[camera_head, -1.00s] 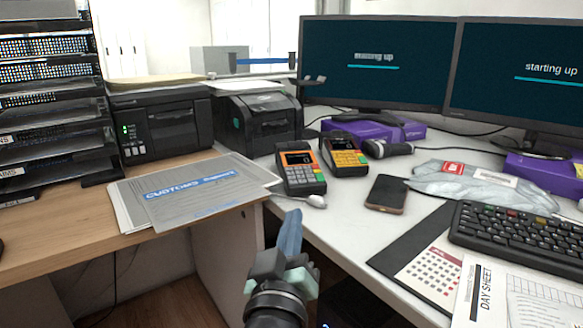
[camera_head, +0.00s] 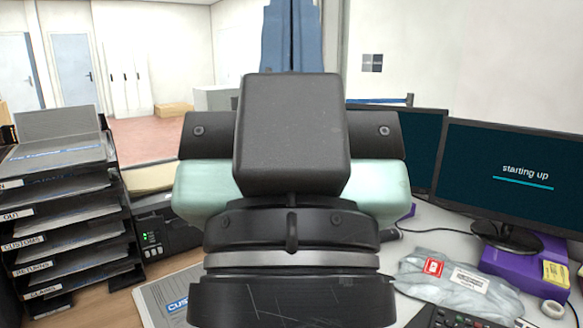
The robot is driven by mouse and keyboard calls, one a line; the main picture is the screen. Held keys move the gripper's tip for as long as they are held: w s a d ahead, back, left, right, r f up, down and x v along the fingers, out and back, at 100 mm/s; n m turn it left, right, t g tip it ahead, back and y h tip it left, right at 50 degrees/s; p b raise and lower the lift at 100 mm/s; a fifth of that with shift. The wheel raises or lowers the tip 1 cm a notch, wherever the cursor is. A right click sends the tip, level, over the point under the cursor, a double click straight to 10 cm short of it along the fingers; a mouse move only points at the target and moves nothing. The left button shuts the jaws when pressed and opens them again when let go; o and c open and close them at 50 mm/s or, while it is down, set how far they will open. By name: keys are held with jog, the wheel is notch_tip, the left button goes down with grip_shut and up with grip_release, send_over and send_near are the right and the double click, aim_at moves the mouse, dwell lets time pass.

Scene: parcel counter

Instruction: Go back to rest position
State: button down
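My gripper (camera_head: 291,35) stands large and upright in the middle of the view, close to the camera. Its two blue fingers point up and lie against each other, with only a thin dark line between them. They look shut, and no object shows between them. The fingertips run out of the top of the picture. The black and pale green gripper body hides the middle of the counter.
A stack of labelled trays (camera_head: 70,215) stands at left, beside a black printer (camera_head: 165,228). At right are a monitor (camera_head: 515,180), a purple box (camera_head: 525,268), a grey parcel bag (camera_head: 455,283) and a tape roll (camera_head: 553,308). A customs folder (camera_head: 160,300) lies at lower left.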

notch_tip(320, 180, up, 24)
jog(key=p, duration=2.1)
jog(key=shift+p, duration=0.35)
